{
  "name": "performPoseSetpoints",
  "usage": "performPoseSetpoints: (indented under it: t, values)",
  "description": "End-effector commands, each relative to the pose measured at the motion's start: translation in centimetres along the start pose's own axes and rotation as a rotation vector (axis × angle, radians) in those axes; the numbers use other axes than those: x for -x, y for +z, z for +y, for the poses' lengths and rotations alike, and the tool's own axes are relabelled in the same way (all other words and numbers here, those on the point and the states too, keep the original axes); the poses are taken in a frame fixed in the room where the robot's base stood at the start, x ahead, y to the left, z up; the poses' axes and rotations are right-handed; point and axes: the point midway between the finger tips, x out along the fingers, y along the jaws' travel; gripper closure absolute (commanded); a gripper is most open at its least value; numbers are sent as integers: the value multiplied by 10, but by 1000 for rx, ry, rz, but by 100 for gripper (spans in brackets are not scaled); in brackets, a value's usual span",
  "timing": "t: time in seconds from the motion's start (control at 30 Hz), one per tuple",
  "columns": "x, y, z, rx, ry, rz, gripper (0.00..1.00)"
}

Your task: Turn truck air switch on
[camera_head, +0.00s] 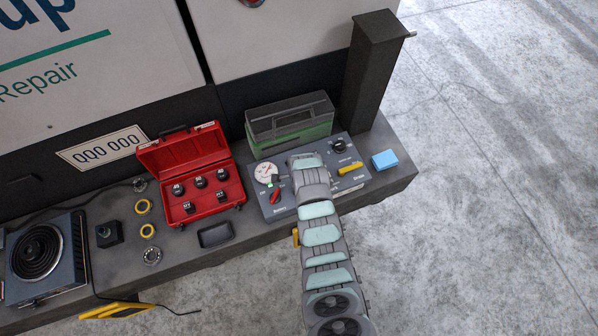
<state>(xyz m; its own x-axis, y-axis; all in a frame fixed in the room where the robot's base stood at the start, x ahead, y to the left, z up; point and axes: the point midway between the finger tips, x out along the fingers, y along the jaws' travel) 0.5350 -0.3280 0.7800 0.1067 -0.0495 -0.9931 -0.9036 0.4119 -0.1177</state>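A grey-blue control panel (356,178) lies on the bench. It carries a round white gauge (265,171), a red switch handle (275,196), a black knob (338,145) and a yellow lever (350,168). The panel lettering is too small to read, so I cannot tell which control is the air switch. My arm reaches up from the bottom and covers the middle of the panel. My gripper (279,180) is small and dark beside the gauge, just above the red handle. Its fingertips are too small to tell open from shut, and contact with the handle is unclear.
An open red case (172,158) with several black sockets stands left of the panel. A green-and-black toolbox (290,125) is behind it. A dark post (373,65) and a blue block (384,160) are at right. A black tray (216,234) lies in front of the case.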

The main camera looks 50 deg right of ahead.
Motion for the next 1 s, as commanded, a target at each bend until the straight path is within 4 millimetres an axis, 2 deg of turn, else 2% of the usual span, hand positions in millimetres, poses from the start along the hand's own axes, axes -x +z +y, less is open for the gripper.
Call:
performPoseSetpoints:
  t: [0.03, 0.47, 0.77, 0.87, 1.0]
  values:
    - [-12, 2, 8, 0, 9, -2, 100]
    - [-16, 4, -5, 0, 8, -4, 100]
    - [-17, 6, -4, 1, 10, -7, 100]
    - [-14, 7, -4, 1, 11, -8, 100]
    - [2, 8, -3, 2, 14, -9, 100]
